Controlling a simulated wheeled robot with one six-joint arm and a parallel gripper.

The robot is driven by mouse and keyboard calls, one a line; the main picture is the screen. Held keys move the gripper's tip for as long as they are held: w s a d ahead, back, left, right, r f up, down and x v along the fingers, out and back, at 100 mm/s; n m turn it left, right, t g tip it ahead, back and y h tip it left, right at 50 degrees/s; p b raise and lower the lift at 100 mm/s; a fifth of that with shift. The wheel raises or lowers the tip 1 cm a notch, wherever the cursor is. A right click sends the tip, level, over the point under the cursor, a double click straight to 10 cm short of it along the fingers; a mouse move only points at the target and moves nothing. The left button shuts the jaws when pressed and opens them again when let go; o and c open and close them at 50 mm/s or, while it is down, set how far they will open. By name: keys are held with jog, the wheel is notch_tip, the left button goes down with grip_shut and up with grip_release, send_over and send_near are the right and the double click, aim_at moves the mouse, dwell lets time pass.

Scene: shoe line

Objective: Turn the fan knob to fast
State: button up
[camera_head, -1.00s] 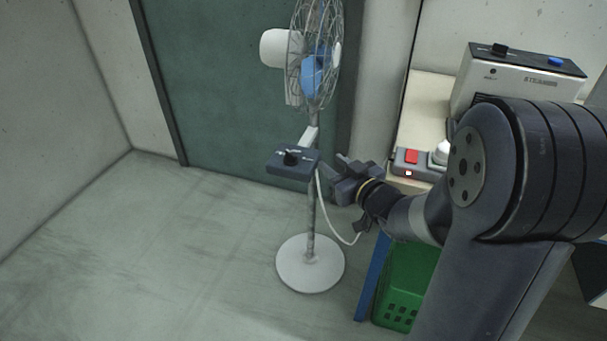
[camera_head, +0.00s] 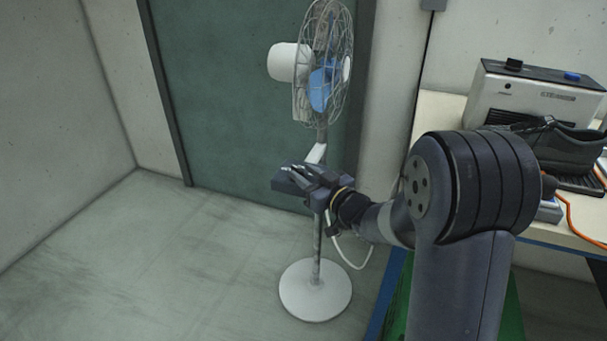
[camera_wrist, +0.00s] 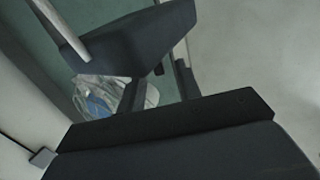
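In the wrist view the box (camera_wrist: 130,42) is just ahead of my gripper (camera_wrist: 159,71). The fingers are apart, and a small dark knob-like piece (camera_wrist: 158,70) shows between them. I cannot tell whether they touch it. The knob's setting cannot be read.
A table (camera_head: 438,106) at the right carries a white machine (camera_head: 535,98), a dark shoe (camera_head: 575,145) and an orange cable (camera_head: 573,215). A white cable (camera_head: 345,258) hangs beside the fan pole. The floor (camera_head: 150,260) at the left is clear.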

jog(key=shift+w+a, duration=0.4)
jog(key=shift+w, duration=0.05)
grip_shut()
